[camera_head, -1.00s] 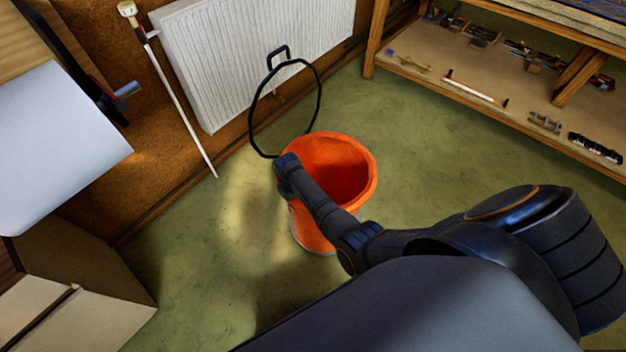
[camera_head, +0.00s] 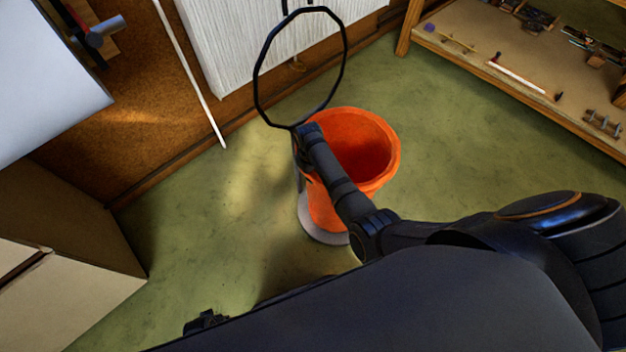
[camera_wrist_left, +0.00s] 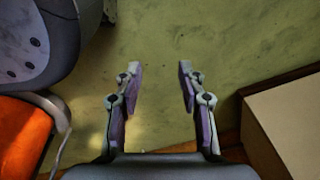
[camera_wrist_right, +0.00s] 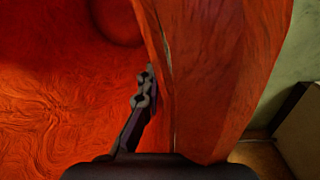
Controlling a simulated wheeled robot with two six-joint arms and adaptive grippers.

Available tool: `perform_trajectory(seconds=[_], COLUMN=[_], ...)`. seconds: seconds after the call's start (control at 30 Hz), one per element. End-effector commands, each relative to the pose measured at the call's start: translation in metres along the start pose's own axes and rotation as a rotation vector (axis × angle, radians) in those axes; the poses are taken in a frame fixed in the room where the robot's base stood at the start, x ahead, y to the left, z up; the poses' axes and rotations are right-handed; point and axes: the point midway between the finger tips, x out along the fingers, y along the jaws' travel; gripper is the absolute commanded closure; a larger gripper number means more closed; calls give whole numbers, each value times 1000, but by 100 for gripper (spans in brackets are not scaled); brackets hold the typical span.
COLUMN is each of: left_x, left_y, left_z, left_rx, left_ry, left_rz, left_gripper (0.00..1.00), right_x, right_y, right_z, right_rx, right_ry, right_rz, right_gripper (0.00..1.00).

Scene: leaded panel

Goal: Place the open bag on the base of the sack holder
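The open orange bag (camera_head: 335,200) stands upright, mouth up, over the grey round base (camera_head: 318,232) of the sack holder. Whether its bottom touches the base cannot be told. The holder's black hoop (camera_head: 345,45) rises behind the bag, nearer the radiator. My right gripper (camera_head: 304,142) is at the bag's left rim. In the right wrist view one finger is inside the bag (camera_wrist_right: 60,100) and the other is hidden behind its wall; it looks shut on the wall. My left gripper (camera_wrist_left: 157,85) is open and empty above the floor, with the bag (camera_wrist_left: 20,135) to its left.
A white radiator (camera_head: 240,50) and brown wall stand behind the holder, with a thin white pole (camera_head: 190,75) leaning there. A wooden shelf (camera_head: 480,70) with tools is at the right. Cardboard boxes (camera_head: 70,300) stand at the lower left. Green floor between is clear.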

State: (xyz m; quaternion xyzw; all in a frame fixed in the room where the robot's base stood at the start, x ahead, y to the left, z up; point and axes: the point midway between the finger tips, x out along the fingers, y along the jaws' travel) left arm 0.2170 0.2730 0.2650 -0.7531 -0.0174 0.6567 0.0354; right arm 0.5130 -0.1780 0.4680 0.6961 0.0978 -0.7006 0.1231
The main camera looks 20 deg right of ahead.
Motion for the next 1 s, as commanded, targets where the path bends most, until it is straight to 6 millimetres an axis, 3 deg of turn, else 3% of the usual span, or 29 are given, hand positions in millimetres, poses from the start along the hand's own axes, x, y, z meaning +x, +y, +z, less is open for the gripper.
perform_trajectory(seconds=[0.03,0.13,0.53,0.73,1.0], left_x=[4,-2,-7,-7,-8], left_y=[1,2,2,2,2], left_z=[-6,-17,-21,-21,-22], left_rx=[0,0,0,0,0], left_ry=[3,5,5,5,6], left_rz=[1,2,3,3,3], left_gripper=[60,60,60,60,60], right_x=[9,12,13,13,13], right_y=[-1,-1,-1,-1,-1], right_z=[-1,-1,-1,-1,-1], right_rx=[0,-1,-1,-1,0], right_ry=[3,3,2,1,1], right_rz=[1,1,1,1,1], right_gripper=[100,100,100,72,72])
